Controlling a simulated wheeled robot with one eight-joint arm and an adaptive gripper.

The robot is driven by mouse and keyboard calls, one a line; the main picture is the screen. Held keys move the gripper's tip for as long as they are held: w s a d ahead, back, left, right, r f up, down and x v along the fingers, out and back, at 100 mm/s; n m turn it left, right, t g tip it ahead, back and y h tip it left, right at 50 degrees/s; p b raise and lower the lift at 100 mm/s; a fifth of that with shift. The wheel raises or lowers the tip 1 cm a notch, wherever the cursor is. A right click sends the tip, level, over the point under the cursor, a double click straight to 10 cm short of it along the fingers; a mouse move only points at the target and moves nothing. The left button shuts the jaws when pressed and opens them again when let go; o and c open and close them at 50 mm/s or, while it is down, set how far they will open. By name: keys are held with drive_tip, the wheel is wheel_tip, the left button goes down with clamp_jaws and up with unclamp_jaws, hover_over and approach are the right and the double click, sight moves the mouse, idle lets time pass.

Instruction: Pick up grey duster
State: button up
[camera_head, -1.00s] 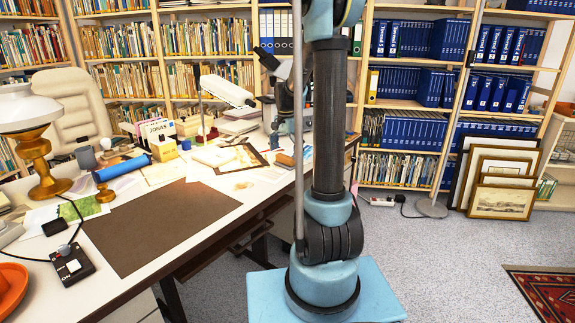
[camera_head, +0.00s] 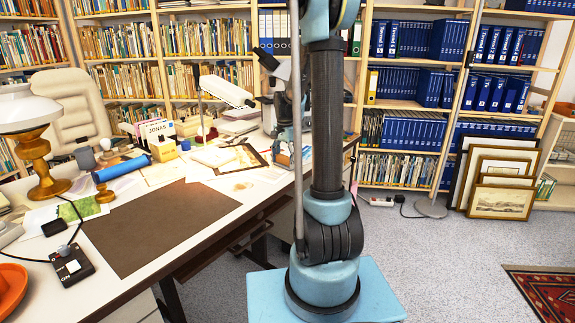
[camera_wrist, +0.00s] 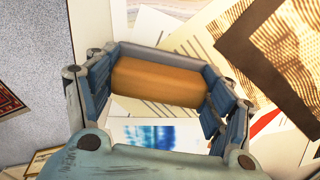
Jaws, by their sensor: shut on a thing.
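In the wrist view, my gripper (camera_wrist: 163,88) is shut around an orange-brown, rounded block (camera_wrist: 155,80), which I take to be the duster's back. The block lies crosswise between the blue-grey finger pads, with pads at its left and right ends.
The white desk (camera_head: 215,203) holds papers, a dark brown mat (camera_head: 158,222), a lamp (camera_head: 33,150), a blue roll (camera_head: 121,167) and a yellow box (camera_head: 163,149). A microscope (camera_head: 275,65) stands close behind my gripper. Framed prints (camera_head: 500,200) lean against the shelves at right.

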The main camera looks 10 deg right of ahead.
sight(285, 157)
wheel_tip(285, 157, up, 10)
drive_tip(key=shift+f, duration=0.1)
idle(0.6)
